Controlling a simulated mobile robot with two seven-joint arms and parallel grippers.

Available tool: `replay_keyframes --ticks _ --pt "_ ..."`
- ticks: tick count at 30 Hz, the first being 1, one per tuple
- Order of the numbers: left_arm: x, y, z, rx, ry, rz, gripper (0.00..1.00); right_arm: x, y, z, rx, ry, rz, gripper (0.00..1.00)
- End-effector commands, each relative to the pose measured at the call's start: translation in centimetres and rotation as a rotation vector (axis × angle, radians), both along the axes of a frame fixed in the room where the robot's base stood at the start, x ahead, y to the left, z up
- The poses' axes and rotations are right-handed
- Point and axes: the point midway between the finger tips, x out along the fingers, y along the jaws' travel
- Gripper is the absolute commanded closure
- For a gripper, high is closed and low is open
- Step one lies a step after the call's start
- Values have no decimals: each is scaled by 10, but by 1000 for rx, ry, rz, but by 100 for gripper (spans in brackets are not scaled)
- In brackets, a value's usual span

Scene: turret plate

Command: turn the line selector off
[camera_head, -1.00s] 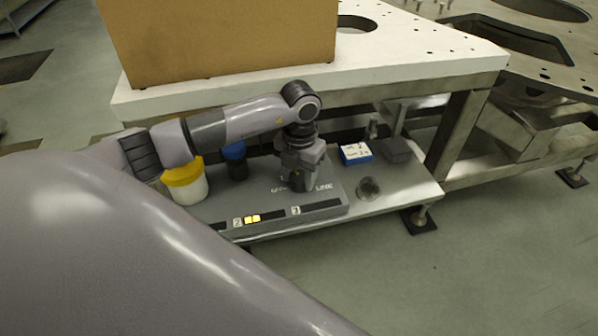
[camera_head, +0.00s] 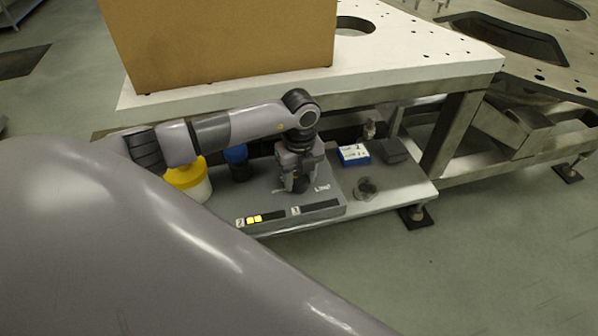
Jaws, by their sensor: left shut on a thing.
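The line selector (camera_head: 299,185) is a small dark knob on the top of a low grey panel box (camera_head: 258,199), below the white table top. My left gripper (camera_head: 298,186) points down over it, shut on the knob with a finger on either side. The fingers hide most of the knob, so its pointer direction cannot be read. White lettering shows on the panel on both sides of the fingers, partly covered. My right gripper is not in view.
A yellow-lidded white jar (camera_head: 190,182) and a blue-capped dark container (camera_head: 237,163) stand behind the panel's left part. A large brown box (camera_head: 220,45) stands on the table above.

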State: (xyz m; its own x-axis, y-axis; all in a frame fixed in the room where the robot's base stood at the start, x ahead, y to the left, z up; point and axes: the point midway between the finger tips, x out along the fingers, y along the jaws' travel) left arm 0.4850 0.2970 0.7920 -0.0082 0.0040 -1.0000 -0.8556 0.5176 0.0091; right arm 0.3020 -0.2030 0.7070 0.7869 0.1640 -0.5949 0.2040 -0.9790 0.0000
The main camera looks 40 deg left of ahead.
Motion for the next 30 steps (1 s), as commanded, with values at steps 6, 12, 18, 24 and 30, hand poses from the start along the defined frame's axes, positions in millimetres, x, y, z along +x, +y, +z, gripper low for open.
replay_keyframes --ticks 6,12,18,24,30 --pt "1 0 3 1 -1 160 82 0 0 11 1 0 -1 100" --pt "1 0 2 3 0 259 82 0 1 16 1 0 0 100" --pt "1 1 1 3 -1 311 82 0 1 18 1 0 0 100" --pt "1 1 1 2 -1 327 82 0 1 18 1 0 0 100" --pt "1 1 1 2 -1 328 82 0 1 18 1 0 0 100"
